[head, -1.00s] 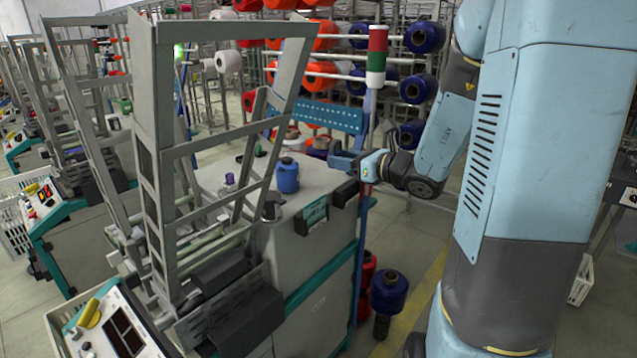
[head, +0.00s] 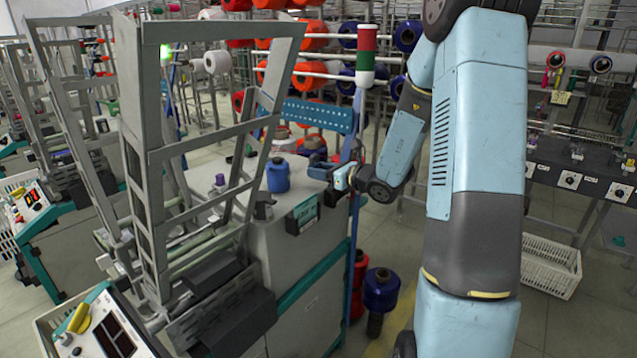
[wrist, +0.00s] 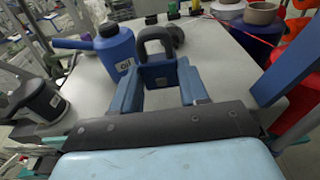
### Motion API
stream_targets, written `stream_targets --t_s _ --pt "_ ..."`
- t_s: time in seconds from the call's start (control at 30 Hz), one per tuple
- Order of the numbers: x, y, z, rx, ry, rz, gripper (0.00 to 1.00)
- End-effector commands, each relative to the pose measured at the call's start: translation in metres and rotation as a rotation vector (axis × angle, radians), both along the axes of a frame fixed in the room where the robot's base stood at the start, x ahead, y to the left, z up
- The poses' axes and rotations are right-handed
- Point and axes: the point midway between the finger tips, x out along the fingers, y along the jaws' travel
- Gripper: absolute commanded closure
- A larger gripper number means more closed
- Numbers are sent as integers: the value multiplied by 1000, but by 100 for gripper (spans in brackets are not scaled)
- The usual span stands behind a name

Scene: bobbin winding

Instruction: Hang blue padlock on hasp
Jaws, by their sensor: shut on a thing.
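In the wrist view, a blue padlock (wrist: 160,76) with a dark grey shackle sits between the two blue fingers of my gripper (wrist: 158,82). The gripper is shut on its body, and the shackle loop points away from my wrist. In the head view, my gripper (head: 338,175) is near the right end of the grey machine cabinet (head: 325,255), to the right of a blue oil can; the padlock is too small there to make out clearly. I cannot pick out the hasp in either view.
The blue oil can (head: 278,175) stands on the cabinet top, close to the left of my gripper in the wrist view (wrist: 115,52). A red, white and green signal post (head: 366,60) rises behind. Blue and red spools (head: 381,290) stand on the floor. A white crate (head: 550,266) is at right.

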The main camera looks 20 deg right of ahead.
Motion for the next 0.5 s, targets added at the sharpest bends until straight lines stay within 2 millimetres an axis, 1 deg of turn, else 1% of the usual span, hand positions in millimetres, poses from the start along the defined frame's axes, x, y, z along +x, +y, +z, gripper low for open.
stream_targets --t_s 0.17,0.23,0.4,0.5 --pt "4 0 -6 1 1 1 98" --pt "7 0 -12 0 1 1 98" --pt "6 0 -33 2 3 1 98" --pt "6 0 -38 1 1 0 98"
